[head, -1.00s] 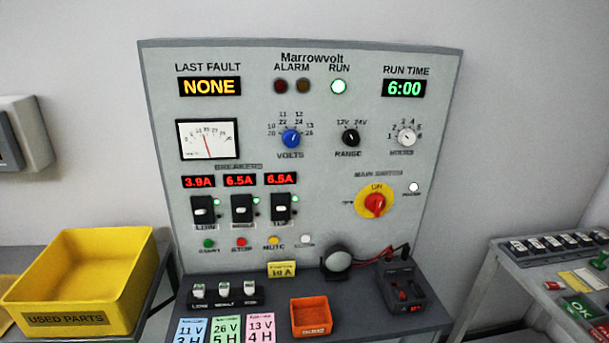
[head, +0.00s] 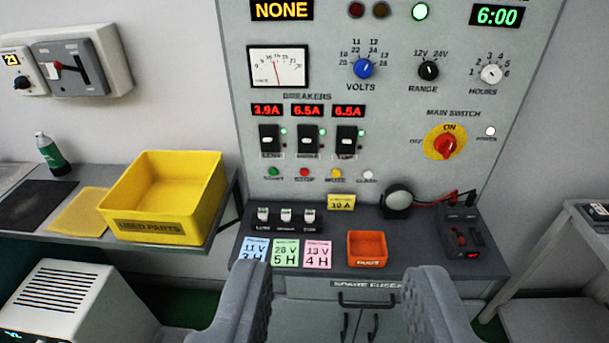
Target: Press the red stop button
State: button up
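The red stop button (head: 304,173) sits low on the grey control panel (head: 400,110), in a row between the green start button (head: 273,171) and a yellow button (head: 336,174). Its label is small and blurred. A white button (head: 368,175) ends the row on the right.
A grey bench (head: 350,222) juts out below the buttons, with fuse holders (head: 286,217), coloured cards (head: 284,253), an orange bin (head: 367,248) and a black round device (head: 398,199). A yellow used parts bin (head: 160,228) stands left. A white vented box (head: 62,302) is at lower left.

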grip_shut()
dwell(1.5)
